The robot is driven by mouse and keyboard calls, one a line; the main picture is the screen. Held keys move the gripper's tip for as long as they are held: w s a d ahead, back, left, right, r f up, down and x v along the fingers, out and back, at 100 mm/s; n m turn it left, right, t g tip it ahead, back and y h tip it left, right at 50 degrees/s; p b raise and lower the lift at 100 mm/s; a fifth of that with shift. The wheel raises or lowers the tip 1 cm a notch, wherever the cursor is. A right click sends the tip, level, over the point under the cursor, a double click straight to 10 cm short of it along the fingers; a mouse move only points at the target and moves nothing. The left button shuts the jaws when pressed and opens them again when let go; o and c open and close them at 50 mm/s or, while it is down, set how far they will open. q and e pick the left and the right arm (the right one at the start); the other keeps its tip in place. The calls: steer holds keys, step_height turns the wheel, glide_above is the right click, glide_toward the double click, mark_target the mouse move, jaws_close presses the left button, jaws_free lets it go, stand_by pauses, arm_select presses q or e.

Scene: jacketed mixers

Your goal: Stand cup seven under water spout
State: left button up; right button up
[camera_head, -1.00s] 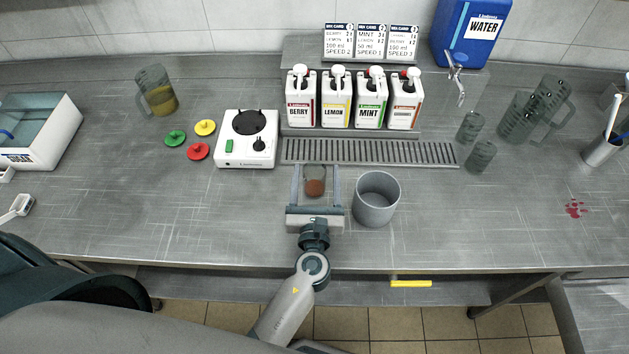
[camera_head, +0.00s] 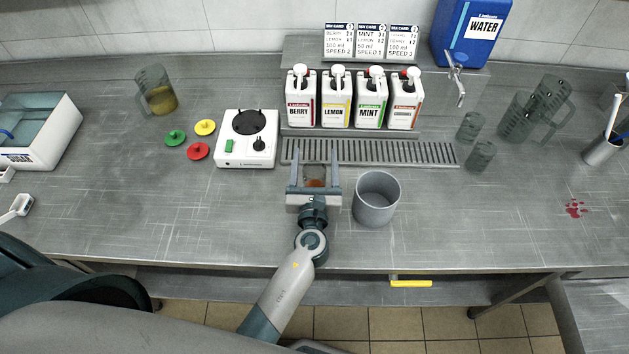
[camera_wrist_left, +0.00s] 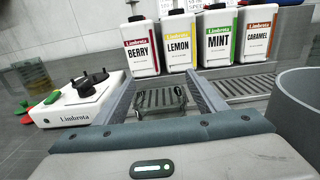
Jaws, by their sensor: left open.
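A small clear cup (camera_head: 315,177) with reddish-brown contents stands on the bench in front of the drain grate. No number is readable on it. My left gripper (camera_head: 315,154) is open, with one finger on each side of this cup; I cannot tell whether either finger touches it. In the left wrist view, a clear dark-rimmed vessel (camera_wrist_left: 161,99) shows between the open fingers (camera_wrist_left: 162,82). The water spout (camera_head: 459,88) hangs from the blue water container (camera_head: 470,35) at the back right. Two empty small cups (camera_head: 470,126) (camera_head: 481,155) stand near it. My right gripper is not in view.
A grey round pot (camera_head: 376,198) stands close to the right of my left gripper. A white mixer base (camera_head: 247,139) is to the left. Syrup containers (camera_head: 338,98) stand behind the grate (camera_head: 370,153). Clear jugs (camera_head: 517,118) stand at the right.

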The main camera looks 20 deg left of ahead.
arm_select(q)
steer(key=c, duration=1.2)
step_height(320, 180, up, 10)
steer(key=p, duration=0.3)
